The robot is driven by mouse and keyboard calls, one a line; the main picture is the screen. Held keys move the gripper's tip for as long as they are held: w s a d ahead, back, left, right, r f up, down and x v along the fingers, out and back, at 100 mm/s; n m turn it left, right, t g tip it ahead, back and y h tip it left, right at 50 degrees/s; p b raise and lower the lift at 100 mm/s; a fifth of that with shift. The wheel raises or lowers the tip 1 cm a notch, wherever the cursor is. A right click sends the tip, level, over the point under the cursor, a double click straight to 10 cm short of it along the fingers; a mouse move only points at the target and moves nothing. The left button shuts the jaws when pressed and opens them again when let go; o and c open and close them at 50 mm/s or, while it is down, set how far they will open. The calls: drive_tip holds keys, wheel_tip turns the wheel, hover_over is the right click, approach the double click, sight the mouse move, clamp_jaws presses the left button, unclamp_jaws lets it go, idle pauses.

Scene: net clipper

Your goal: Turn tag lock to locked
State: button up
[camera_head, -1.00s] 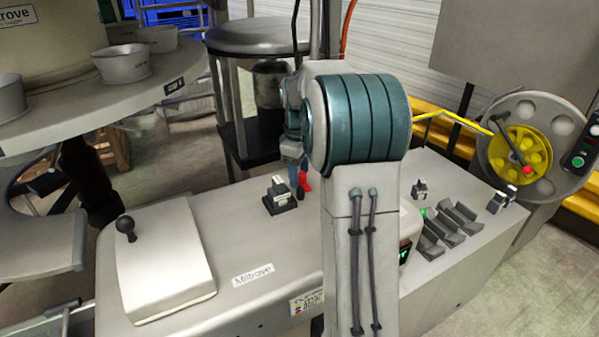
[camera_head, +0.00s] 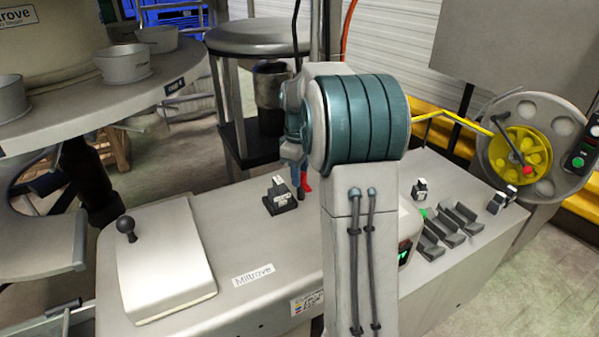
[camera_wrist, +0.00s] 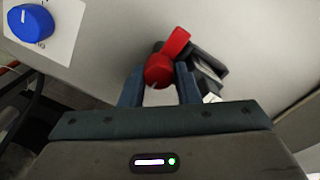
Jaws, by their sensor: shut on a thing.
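A red knob with a flat red lever (camera_wrist: 160,68) shows in the wrist view between my fingertips. No label naming it as the tag lock is readable. My gripper (camera_wrist: 159,88) is shut on the red knob, one blue-grey finger on each side, with the lever sticking up beyond them. In the head view, the red part (camera_head: 308,183) is a small patch beside my gripper (camera_head: 299,184), above the grey machine top. My arm hides much of that spot.
A black block with a pale rocker (camera_head: 279,195) stands left of my gripper. A blue round knob (camera_wrist: 30,22) sits on a white plate in the wrist view. Dark slotted holders (camera_head: 452,222) and a yellow reel (camera_head: 520,152) lie to the right.

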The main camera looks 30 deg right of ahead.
drive_tip(key=shift+m, duration=0.7)
drive_tip(key=m+p, duration=0.1)
drive_tip(key=m, duration=0.2)
drive_tip(key=shift+d+r, duration=0.1)
drive_tip(key=m+p, duration=0.1)
drive_tip(key=m, duration=0.3)
drive_tip(key=shift+m, duration=0.3)
drive_tip(key=m+p, duration=0.1)
drive_tip(key=m, duration=0.3)
drive_tip(key=shift+d, duration=0.1)
drive_tip(key=shift+m+g+p, duration=0.3)
drive_tip(key=shift+m+p, duration=0.2)
drive_tip(key=shift+m, duration=1.8)
drive_tip(key=o, duration=1)
drive_tip(key=shift+c, duration=0.2)
